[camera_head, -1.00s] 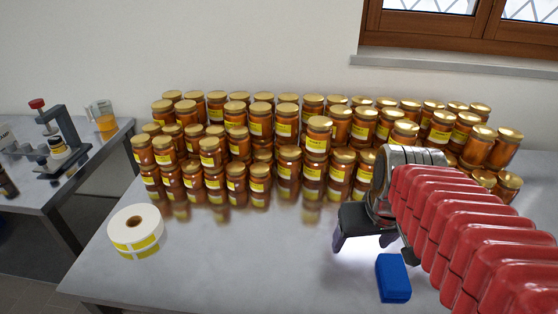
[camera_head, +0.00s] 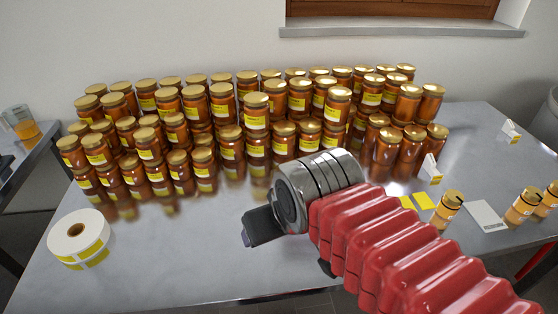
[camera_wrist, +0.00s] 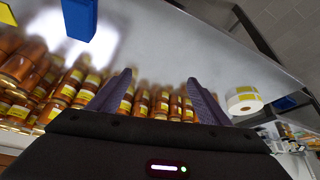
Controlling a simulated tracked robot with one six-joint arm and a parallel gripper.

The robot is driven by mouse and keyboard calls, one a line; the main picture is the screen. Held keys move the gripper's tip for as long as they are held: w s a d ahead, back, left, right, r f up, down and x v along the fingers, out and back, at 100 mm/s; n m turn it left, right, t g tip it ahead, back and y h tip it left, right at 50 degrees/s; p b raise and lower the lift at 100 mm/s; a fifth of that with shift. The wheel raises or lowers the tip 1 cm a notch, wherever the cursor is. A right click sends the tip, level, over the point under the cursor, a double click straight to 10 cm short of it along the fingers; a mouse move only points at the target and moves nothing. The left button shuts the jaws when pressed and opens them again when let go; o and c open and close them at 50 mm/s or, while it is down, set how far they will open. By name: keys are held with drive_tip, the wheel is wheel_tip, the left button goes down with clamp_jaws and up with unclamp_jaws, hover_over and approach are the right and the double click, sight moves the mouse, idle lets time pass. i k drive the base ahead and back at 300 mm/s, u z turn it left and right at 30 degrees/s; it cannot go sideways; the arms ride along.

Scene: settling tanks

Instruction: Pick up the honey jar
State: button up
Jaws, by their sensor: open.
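Many honey jars (camera_head: 256,112) with gold lids and yellow labels stand in stacked rows at the back of the grey table; which single jar is meant cannot be told. They also show, tilted, in the wrist view (camera_wrist: 162,103). My gripper (camera_wrist: 160,77) is open and empty, its two dark fingers spread. In the head view its dark finger parts show in front of the jar rows, below the front jars, apart from them. My red arm hides part of the table and some jar bases at the right.
A blue block (camera_wrist: 80,18) shows in the wrist view. At the right are small jars (camera_head: 446,208), yellow cards (camera_head: 424,201) and a white card (camera_head: 487,216). The left front table is mostly clear.

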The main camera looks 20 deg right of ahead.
sight(445, 210)
drive_tip(key=z, duration=1.8)
drive_tip(key=k, duration=0.95)
drive_tip(key=z, duration=0.3)
drive_tip(key=i, duration=0.95)
drive_tip(key=u, duration=0.05)
